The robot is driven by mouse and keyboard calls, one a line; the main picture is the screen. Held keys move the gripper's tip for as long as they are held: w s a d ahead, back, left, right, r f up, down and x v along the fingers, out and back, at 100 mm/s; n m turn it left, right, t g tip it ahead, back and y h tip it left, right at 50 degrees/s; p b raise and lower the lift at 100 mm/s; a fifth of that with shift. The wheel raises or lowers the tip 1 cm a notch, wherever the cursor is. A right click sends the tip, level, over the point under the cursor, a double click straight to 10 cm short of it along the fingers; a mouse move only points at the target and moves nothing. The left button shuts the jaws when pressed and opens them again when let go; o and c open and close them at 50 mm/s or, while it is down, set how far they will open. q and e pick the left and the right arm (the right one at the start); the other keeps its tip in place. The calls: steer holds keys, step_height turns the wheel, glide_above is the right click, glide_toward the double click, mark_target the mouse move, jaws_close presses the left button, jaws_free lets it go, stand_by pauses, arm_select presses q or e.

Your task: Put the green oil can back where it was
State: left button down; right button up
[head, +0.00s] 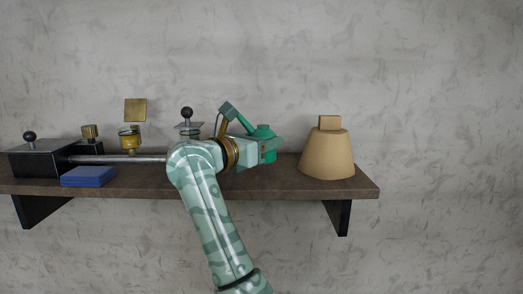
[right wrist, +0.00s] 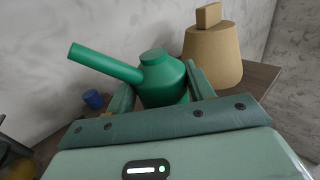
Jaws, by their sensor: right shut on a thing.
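The green oil can (head: 264,131) has a rounded body and a long straight spout slanting up to the left. In the right wrist view the can (right wrist: 162,82) stands roughly upright between the fingers. My right gripper (head: 268,151) is shut on the can's body, above or at the wooden shelf (head: 290,184). In the right wrist view the gripper (right wrist: 162,92) has one finger on each side of the can. The can's base is hidden, so I cannot tell whether it touches the shelf. My left gripper is not in view.
A tan tapered block (head: 327,156) with a small top stands right of the can. Left are a blue slab (head: 88,177), a dark box with a rod (head: 40,158), brass pieces (head: 130,138) and a black-knobbed object (head: 187,114). A small blue cylinder (right wrist: 94,99) shows in the wrist view.

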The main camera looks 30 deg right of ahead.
steer(key=f, duration=0.1)
steer(key=f+p, duration=0.2)
steer(key=shift+w+d+f, duration=0.15)
steer(key=shift+w+d, duration=0.05)
steer(key=shift+d, duration=0.05)
steer(key=shift+d+f, duration=0.1)
steer(key=shift+f, duration=0.15)
steer(key=o, duration=0.7)
steer(key=shift+a+f+b, duration=0.15)
steer(key=shift+a+b, duration=0.05)
steer(key=shift+b, duration=0.1)
steer(key=o, duration=0.4)
steer(key=shift+d, duration=0.1)
